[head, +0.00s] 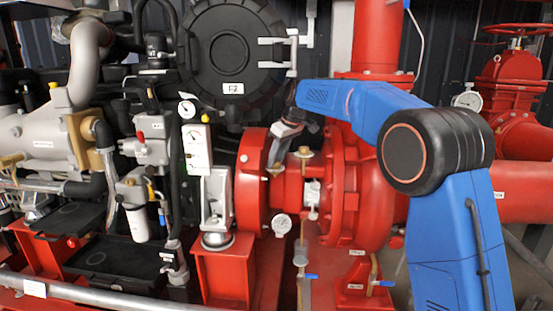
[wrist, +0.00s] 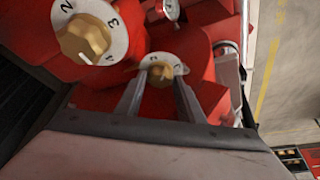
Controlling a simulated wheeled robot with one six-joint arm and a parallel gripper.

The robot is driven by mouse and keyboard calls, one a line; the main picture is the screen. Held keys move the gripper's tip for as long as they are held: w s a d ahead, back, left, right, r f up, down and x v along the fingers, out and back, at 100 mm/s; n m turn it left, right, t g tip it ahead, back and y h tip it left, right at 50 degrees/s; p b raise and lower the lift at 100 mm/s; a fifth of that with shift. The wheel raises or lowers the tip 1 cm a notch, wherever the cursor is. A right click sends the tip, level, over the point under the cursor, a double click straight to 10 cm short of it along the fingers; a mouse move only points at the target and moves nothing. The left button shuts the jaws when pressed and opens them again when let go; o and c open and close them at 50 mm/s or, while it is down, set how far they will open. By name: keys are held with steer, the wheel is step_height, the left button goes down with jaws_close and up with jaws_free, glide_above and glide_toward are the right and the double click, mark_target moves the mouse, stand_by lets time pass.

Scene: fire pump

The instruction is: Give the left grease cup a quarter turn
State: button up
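Two brass grease cups with white numbered dials sit on the red pump housing. In the wrist view one cup (wrist: 158,72) shows between my fingertips, and the other (wrist: 84,40) looks larger, at upper left. In the head view the left grease cup (head: 275,169) is just below my gripper (head: 277,150), partly hidden; the right cup (head: 303,153) stands beside it. The cup between my fingers appears to be the left one. My gripper (wrist: 158,80) is open, with one finger on each side of that cup in the picture. I cannot tell whether the fingers touch it.
A pressure gauge (head: 282,224) is below the cups and also shows in the wrist view (wrist: 169,9). A large red vertical pipe (head: 377,40) rises behind my arm. A black round cover (head: 230,50) is at upper left. Bare floor (wrist: 285,80) shows at the wrist view's right.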

steer(key=shift+o, duration=0.9)
steer(key=v, duration=1.7)
steer(key=shift+s+d+r, duration=0.1)
steer(key=shift+d+r, duration=0.05)
steer(key=shift+d, duration=0.05)
steer(key=s+d+f+t+y, duration=0.3)
steer(key=s+d+f+y, duration=0.1)
steer(key=d, duration=0.1)
steer(key=x, duration=1.7)
steer(key=shift+w+f, duration=0.1)
steer(key=shift+f, duration=0.3)
steer(key=c, duration=1)
